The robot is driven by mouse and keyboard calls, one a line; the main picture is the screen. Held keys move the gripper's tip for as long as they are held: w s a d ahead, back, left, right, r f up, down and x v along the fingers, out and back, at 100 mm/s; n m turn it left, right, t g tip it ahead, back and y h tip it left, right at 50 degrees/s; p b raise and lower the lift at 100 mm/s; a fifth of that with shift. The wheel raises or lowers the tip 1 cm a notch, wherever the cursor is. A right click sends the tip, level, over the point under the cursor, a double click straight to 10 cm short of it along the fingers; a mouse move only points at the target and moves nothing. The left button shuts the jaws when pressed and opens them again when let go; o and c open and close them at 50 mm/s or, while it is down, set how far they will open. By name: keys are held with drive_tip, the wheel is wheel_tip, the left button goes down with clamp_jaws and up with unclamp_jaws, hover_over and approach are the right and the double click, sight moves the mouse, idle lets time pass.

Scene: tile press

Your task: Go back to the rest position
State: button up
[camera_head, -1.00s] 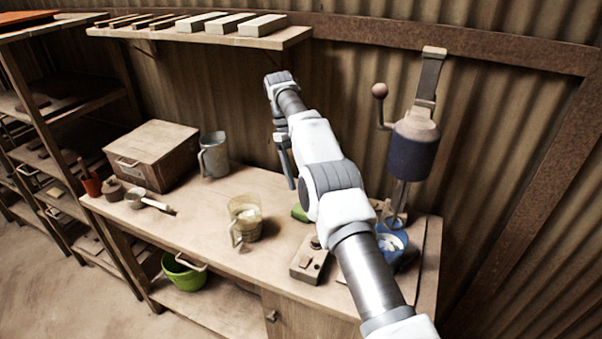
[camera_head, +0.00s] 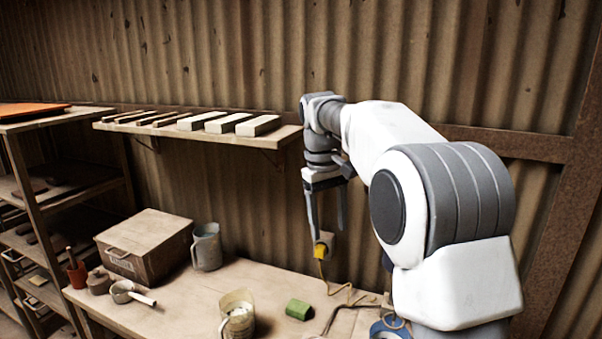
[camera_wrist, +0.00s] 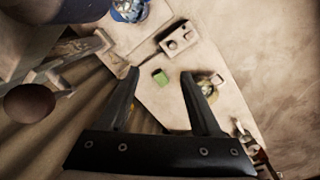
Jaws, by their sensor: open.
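My gripper (camera_head: 326,222) hangs from my raised arm above the workbench (camera_head: 180,312), fingers pointing down. In the wrist view my gripper (camera_wrist: 158,78) has its two fingers spread apart with nothing between them. A green block (camera_head: 299,309) lies on the bench below; it also shows in the wrist view (camera_wrist: 160,77), well beyond the fingertips. A yellow plug-like piece (camera_head: 321,250) with a cord appears behind one fingertip, near the wall; I cannot tell its distance from the finger.
A wall shelf (camera_head: 200,132) with pale blocks (camera_head: 258,125) is left of my arm. A lidded box (camera_head: 145,245), a metal jug (camera_head: 206,247) and a clear measuring jug (camera_head: 237,315) stand on the bench. A control box (camera_wrist: 178,40) and a blue container (camera_wrist: 130,8) show in the wrist view.

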drive_tip(key=s+d+r+m+t, duration=0.1)
drive_tip(key=s+d, duration=0.1)
drive_tip(key=s, duration=0.5)
drive_tip(key=s+d+r+m+t+y, duration=0.1)
drive_tip(key=s+d+t, duration=0.15)
drive_tip(key=s, duration=0.45)
drive_tip(key=s+d+r+m+t, duration=0.1)
drive_tip(key=s+d, duration=0.2)
drive_tip(key=s, duration=0.4)
drive_tip(key=s+f+m+t, duration=0.1)
drive_tip(key=s+f+m, duration=0.1)
drive_tip(key=s+f, duration=0.4)
drive_tip(key=s, duration=0.2)
drive_tip(key=shift+s+d+f, duration=0.2)
drive_tip(key=shift+s+d, duration=0.2)
